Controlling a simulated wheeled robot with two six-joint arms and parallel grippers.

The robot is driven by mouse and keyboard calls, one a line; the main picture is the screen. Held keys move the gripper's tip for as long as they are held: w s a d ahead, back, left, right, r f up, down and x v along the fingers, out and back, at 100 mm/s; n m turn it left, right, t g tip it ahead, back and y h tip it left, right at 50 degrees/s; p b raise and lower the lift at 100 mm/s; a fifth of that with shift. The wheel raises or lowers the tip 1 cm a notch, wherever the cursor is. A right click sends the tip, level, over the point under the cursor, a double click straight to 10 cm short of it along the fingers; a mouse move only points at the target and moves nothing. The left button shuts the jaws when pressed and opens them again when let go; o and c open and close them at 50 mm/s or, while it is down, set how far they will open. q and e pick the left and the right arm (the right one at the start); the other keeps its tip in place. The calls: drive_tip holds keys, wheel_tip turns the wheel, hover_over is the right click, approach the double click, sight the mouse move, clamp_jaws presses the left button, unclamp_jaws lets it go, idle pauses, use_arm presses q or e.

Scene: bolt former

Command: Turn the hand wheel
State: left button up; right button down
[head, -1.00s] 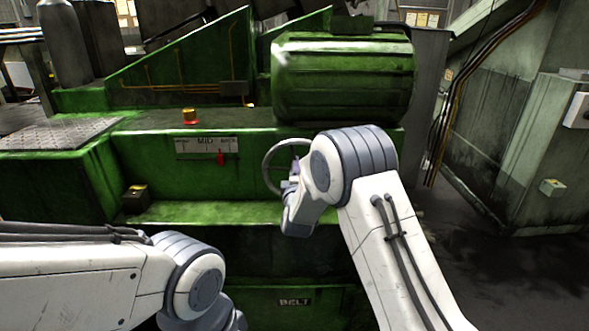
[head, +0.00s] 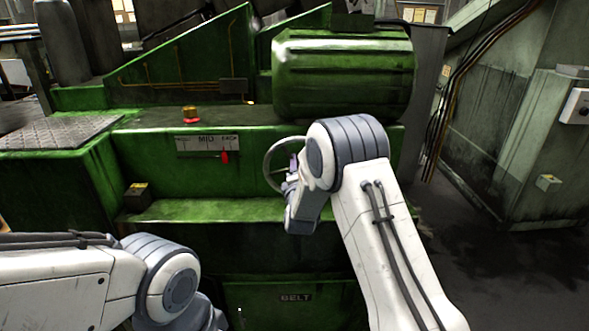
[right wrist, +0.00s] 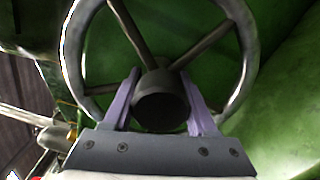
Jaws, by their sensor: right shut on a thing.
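The hand wheel (head: 271,158) is a grey metal ring on the front of the green machine, partly hidden by my right arm in the head view. In the right wrist view its rim (right wrist: 72,52), spokes and dark round hub (right wrist: 160,103) fill the upper picture. My right gripper (right wrist: 163,100) has its two purple fingers on either side of the hub and is shut on it. A scale plate (head: 205,143) left of the wheel carries a red pointer (head: 225,157), between MID and the right-end mark. My left arm is low at the left; its gripper is out of view.
A large green drum-shaped housing (head: 342,75) sits above the wheel. A green ledge (head: 215,211) runs below it, with a small dark box (head: 137,197) at its left. An orange button (head: 191,114) stands above the scale. Dark open floor lies at the right.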

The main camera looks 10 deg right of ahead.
drive_tip(key=shift+a+f, duration=0.1)
drive_tip(key=shift+c, duration=1)
unclamp_jaws()
drive_tip(key=shift+s, duration=0.15)
drive_tip(key=b+v, duration=0.1)
drive_tip(key=v, duration=0.9)
drive_tip(key=shift+b, duration=0.35)
drive_tip(key=shift+s, duration=0.1)
